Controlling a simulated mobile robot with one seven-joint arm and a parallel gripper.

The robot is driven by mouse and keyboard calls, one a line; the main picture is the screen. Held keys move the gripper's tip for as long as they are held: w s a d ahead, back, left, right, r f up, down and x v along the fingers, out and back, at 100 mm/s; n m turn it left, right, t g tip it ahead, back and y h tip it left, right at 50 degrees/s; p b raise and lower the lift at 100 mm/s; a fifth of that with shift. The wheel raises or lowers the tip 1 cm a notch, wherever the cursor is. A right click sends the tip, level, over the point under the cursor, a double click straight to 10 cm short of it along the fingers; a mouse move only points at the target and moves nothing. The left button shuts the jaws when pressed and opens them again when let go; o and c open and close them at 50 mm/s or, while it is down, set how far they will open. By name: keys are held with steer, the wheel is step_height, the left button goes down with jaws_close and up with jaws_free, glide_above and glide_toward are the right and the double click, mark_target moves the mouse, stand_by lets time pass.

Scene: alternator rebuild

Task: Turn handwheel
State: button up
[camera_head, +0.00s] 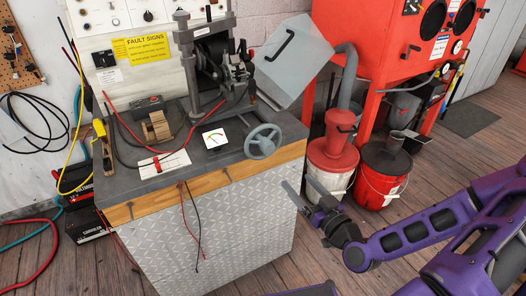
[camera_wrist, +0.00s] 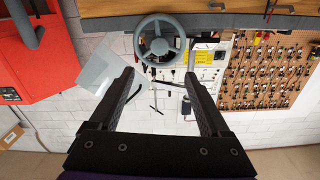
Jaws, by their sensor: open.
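The grey handwheel (camera_head: 263,141) is mounted at the right front of the workbench (camera_head: 232,164). It has a round rim with spokes, and in the wrist view the handwheel (camera_wrist: 160,42) shows face-on beyond the fingertips. My gripper (camera_head: 302,199) is right of the bench in the head view, apart from the wheel. In the wrist view my gripper (camera_wrist: 158,78) has its two dark fingers spread wide with nothing between them. The wheel appears beyond the gap, not touched.
A meter (camera_head: 215,138) and a white card (camera_head: 164,168) lie on the bench left of the wheel. A grey tilted panel (camera_head: 290,60) stands behind it. Red buckets (camera_head: 384,172) and a red cabinet (camera_head: 388,45) stand at the right. Test leads (camera_head: 193,225) hang down the bench front.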

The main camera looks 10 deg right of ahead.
mark_target(270, 150)
steer(key=b+x, duration=0.3)
steer(key=x, duration=1.4)
steer(key=shift+w, duration=0.15)
jaws_close()
